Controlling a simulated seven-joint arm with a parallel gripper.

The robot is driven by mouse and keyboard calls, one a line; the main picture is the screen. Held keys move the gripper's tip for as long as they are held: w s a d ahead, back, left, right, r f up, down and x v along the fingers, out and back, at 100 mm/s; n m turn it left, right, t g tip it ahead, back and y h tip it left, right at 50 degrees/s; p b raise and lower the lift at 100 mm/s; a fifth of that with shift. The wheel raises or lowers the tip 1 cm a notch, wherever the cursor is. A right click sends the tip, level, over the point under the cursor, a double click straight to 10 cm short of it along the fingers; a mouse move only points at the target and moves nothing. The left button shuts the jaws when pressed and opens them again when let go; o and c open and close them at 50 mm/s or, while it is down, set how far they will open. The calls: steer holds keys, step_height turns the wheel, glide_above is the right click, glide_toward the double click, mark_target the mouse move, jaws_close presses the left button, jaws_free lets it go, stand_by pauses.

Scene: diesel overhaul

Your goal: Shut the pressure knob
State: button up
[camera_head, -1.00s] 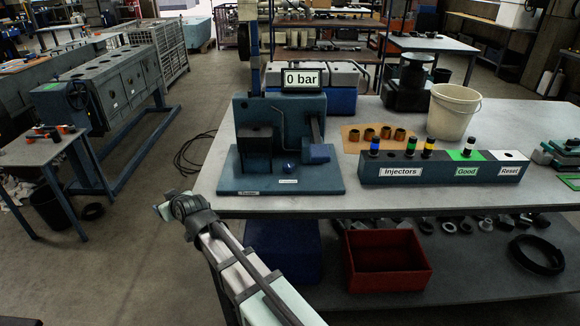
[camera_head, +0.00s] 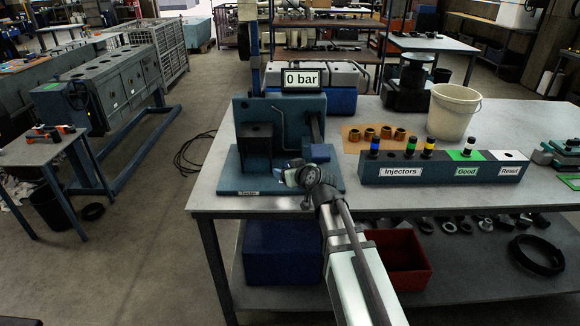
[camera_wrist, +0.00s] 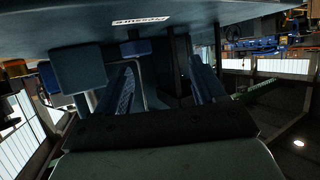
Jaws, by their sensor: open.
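The pressure tester (camera_head: 262,112) is a blue stand on a blue base plate on the table, with a "0 bar" display (camera_head: 302,79) on top. In the wrist view a "Pressure" label (camera_wrist: 148,20) sits beside a small blue knob (camera_wrist: 135,47) on the plate. My gripper (camera_head: 286,174) is over the front of the plate and hides the label and most of the knob area in the head view. In the wrist view my gripper (camera_wrist: 163,80) has its two fingers apart with nothing held. The knob is ahead of the fingers, apart from them, nearer the left finger.
The injector rack (camera_head: 440,170) stands right of the tester, with a white bucket (camera_head: 453,110) and several brass rings (camera_head: 385,133) behind. A larger blue block (camera_wrist: 78,68) is left of the fingers in the wrist view. A red bin (camera_head: 405,262) is on the lower shelf.

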mark_target(289, 166)
steer(key=d, duration=0.3)
steer(key=shift+w+d+r, duration=0.15)
steer(key=shift+d, duration=0.1)
steer(key=shift+x, duration=3.7)
steer(key=c, duration=1)
steer(key=shift+h, duration=0.3)
steer(key=shift+c, duration=0.2)
steer(key=shift+a+m+t+h, duration=0.15)
steer(key=shift+m+t+h, duration=0.45)
steer(key=shift+m+h, duration=1)
steer(key=o, duration=1)
